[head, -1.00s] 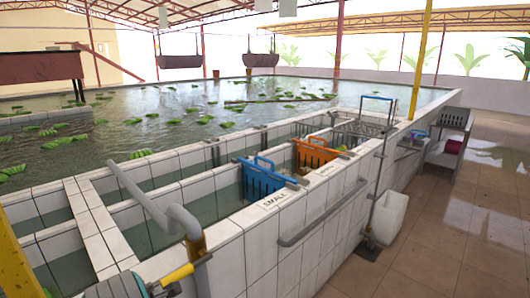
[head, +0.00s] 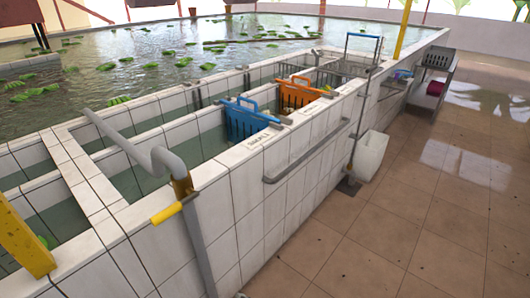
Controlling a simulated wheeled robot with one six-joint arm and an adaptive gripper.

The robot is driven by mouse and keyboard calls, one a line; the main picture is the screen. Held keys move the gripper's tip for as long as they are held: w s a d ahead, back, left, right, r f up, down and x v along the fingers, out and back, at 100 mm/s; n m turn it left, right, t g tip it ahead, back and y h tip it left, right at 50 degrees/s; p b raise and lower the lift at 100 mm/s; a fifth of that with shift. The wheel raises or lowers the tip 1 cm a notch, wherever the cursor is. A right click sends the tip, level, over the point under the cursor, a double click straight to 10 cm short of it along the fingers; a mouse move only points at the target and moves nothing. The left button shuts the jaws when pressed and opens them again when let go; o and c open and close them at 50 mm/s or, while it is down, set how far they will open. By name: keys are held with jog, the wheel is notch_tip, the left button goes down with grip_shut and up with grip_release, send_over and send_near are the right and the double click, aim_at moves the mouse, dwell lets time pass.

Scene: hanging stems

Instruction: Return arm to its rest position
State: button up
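My gripper and arm are not in view in the head view. The place where I stand shows a white-tiled tank wall with a grey bent pipe (head: 128,146) running over it. A yellow lever (head: 167,213) sits at the pipe's near end. A blue slotted divider (head: 247,120) and an orange slotted divider (head: 297,93) stand in the water channels behind the wall.
A grey rail (head: 307,152) runs along the tank's outer wall. A white bin (head: 369,157) and a grey rack (head: 436,73) stand farther along. Green bunches float in the large pool (head: 150,75). The tiled floor (head: 430,210) at the right is clear.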

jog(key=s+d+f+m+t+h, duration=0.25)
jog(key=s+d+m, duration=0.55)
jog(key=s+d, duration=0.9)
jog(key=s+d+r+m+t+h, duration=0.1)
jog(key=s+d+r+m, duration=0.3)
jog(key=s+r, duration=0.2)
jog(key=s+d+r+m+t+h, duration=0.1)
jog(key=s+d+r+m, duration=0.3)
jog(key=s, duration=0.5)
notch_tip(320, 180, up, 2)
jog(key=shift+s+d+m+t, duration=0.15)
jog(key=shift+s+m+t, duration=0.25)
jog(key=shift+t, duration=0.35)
